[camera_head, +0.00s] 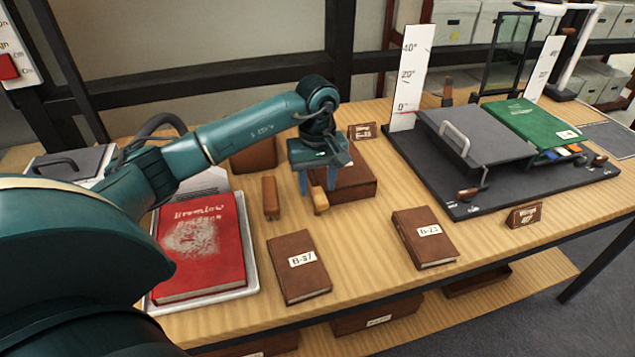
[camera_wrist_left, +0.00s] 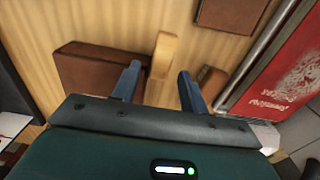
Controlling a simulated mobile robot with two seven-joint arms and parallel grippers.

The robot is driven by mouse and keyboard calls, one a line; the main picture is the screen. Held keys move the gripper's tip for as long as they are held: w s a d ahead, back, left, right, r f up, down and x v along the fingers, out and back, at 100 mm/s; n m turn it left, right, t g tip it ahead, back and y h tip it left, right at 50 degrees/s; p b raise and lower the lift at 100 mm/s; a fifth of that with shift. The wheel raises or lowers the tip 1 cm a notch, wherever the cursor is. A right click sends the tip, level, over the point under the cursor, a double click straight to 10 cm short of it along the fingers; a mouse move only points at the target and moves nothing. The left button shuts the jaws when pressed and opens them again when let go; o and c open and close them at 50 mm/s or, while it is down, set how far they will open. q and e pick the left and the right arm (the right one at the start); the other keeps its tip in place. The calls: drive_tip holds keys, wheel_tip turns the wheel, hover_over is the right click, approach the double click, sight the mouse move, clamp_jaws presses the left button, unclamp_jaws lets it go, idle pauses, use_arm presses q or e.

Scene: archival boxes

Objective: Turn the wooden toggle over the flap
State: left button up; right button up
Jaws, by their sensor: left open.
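A pale wooden toggle (camera_head: 320,201) stands at the front left edge of a brown box (camera_head: 352,183) on the table. In the left wrist view the toggle (camera_wrist_left: 164,50) lies between and beyond my finger tips, beside the brown box (camera_wrist_left: 88,78). My left gripper (camera_head: 311,186) points down over the toggle, its two blue fingers open (camera_wrist_left: 159,75). I cannot tell whether a finger touches the toggle. The gripper hides part of the box, and I cannot make out a separate flap. My right gripper is not in view.
A brown wooden block (camera_head: 270,198) stands just left of the toggle. A red book (camera_head: 200,245) lies on a tray at left. Brown books labelled B-37 (camera_head: 299,267) and B-23 (camera_head: 425,237) lie in front. A dark board (camera_head: 520,190) with a green book (camera_head: 530,121) is at right.

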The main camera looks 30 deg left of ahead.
use_arm(q)
drive_tip(key=shift+f, duration=0.45)
clamp_jaws()
